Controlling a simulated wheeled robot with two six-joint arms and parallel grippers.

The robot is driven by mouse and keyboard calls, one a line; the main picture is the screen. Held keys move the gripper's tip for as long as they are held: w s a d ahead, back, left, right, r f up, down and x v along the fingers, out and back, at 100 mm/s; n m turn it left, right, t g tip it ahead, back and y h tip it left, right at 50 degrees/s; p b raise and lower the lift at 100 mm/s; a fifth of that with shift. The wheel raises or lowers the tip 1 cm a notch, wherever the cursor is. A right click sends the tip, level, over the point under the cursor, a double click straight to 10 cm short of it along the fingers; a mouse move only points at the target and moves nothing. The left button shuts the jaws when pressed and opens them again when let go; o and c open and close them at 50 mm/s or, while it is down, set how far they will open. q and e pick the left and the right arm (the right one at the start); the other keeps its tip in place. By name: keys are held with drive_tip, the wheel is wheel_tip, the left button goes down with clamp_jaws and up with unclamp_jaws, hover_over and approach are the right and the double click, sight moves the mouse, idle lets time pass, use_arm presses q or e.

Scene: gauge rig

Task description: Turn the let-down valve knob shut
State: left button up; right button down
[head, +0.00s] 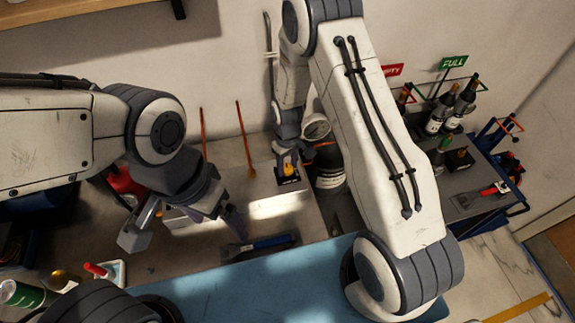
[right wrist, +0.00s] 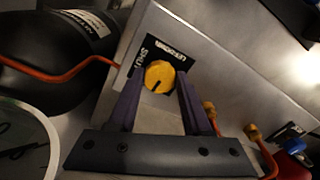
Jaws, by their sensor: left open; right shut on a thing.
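The let-down valve knob (right wrist: 159,77) is a round yellow knob with a dark pointer line, on a black label plate (right wrist: 187,57) of a grey metal panel. In the right wrist view the pointer line runs toward the lower part of the picture, away from the word SHUT above left. My right gripper (right wrist: 157,88) has one finger on each side of the knob and is shut on it. In the head view the right gripper (head: 287,158) reaches down to the panel at the centre, and its fingers partly hide the knob.
A black cylinder (head: 329,168) with a gauge stands right of the panel. A blue-handled tool (head: 262,244) lies in front, beside a blue mat (head: 250,290). Bottles (head: 442,112) stand in a rack under FULL and EMPTY signs at right. A green can (head: 20,293) is front left.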

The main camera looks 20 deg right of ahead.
drive_tip(key=m+b, duration=0.1)
drive_tip(key=m, duration=0.2)
drive_tip(key=shift+m+b, duration=0.3)
drive_tip(key=shift+m, duration=0.1)
drive_tip(key=m+b, duration=0.1)
drive_tip(key=m, duration=0.3)
drive_tip(key=shift+m, duration=0.3)
drive_tip(key=m+b, duration=0.1)
drive_tip(key=m, duration=0.3)
drive_tip(key=shift+w+a+b, duration=0.1)
drive_tip(key=shift+b, duration=0.25)
drive_tip(key=shift+m+b, duration=0.45)
drive_tip(key=shift+m, duration=2.05)
drive_tip(key=shift+c, duration=1.6)
unclamp_jaws()
drive_tip(key=shift+r, duration=0.1)
